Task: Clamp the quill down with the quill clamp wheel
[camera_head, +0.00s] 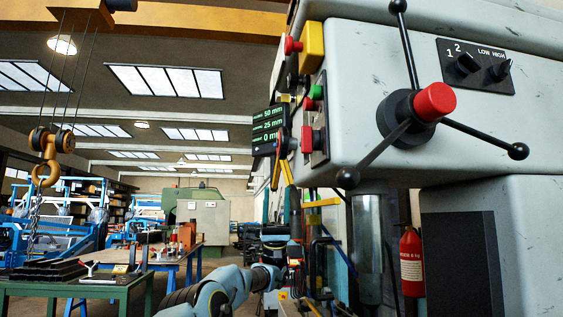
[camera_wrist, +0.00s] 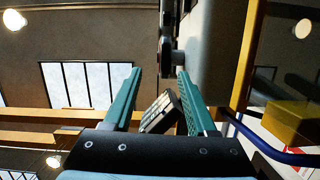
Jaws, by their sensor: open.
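A grey drill-press head fills the right of the head view. On it sits a red-capped hub (camera_head: 435,101) with three black ball-ended spokes. I cannot tell whether this hub is the quill clamp wheel. The shiny metal quill (camera_head: 368,235) hangs below the head. In the wrist view, a dark round part (camera_wrist: 167,45), seen nearly edge-on, sticks out beside the grey housing beyond my fingertips; it may be the clamp wheel. My gripper (camera_wrist: 158,75) has two teal fingers, apart, with nothing clasped. In the head view my arm ends low, left of the quill, its fingers hard to make out.
A depth display (camera_head: 271,126) and red and green buttons are on the head's left side. A yellow bar (camera_wrist: 248,60) and a blue hose (camera_wrist: 262,145) lie right of my fingers. A dark tilted block (camera_wrist: 160,112) shows between them. A hook (camera_head: 45,165) hangs far left.

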